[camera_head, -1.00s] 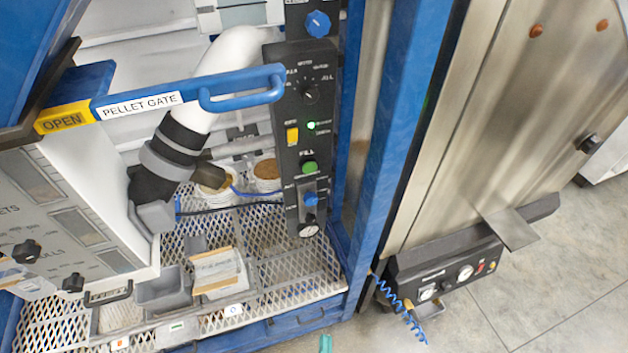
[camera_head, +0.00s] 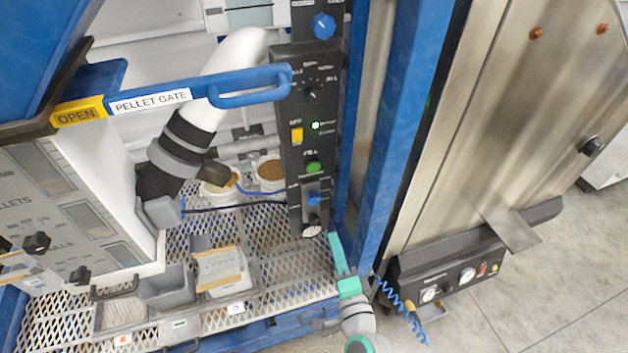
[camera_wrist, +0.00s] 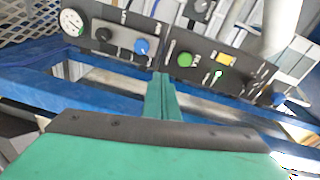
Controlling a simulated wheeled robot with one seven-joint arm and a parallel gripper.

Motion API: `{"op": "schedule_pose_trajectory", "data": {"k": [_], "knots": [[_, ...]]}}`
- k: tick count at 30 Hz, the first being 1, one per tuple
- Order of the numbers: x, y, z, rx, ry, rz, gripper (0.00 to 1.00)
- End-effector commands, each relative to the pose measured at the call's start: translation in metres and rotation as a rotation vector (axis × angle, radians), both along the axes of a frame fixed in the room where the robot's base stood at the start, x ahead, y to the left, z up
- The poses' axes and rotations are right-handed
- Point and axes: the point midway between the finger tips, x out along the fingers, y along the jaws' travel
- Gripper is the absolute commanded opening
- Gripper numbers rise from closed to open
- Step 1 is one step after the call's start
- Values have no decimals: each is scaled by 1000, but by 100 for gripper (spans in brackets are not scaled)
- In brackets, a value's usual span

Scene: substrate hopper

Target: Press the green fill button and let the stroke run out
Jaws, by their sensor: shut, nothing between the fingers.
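The green fill button (camera_head: 313,167) sits on the black control panel (camera_head: 292,150), below a lit green lamp and a yellow switch. It also shows in the wrist view (camera_wrist: 185,60), up and slightly right of my fingertips. My gripper (camera_head: 336,240) has green fingers and shows at the lower middle of the head view, below and right of the button. In the wrist view the fingers (camera_wrist: 162,76) are closed together and empty, pointing towards the panel. The fingers appear apart from the button.
A blue post (camera_head: 378,130) stands right of the panel. The blue pellet gate handle (camera_head: 250,88) crosses the panel's left side. A blue knob (camera_head: 313,199) sits below the button. Grey bins (camera_head: 166,288) and a mesh shelf (camera_head: 280,278) lie lower left.

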Motion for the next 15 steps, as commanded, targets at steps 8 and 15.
{"op": "schedule_pose_trajectory", "data": {"k": [8, 15], "knots": [[30, -1, 45, 146, -48, 85, 0], [35, 2, 54, 174, -54, 110, 0]]}}
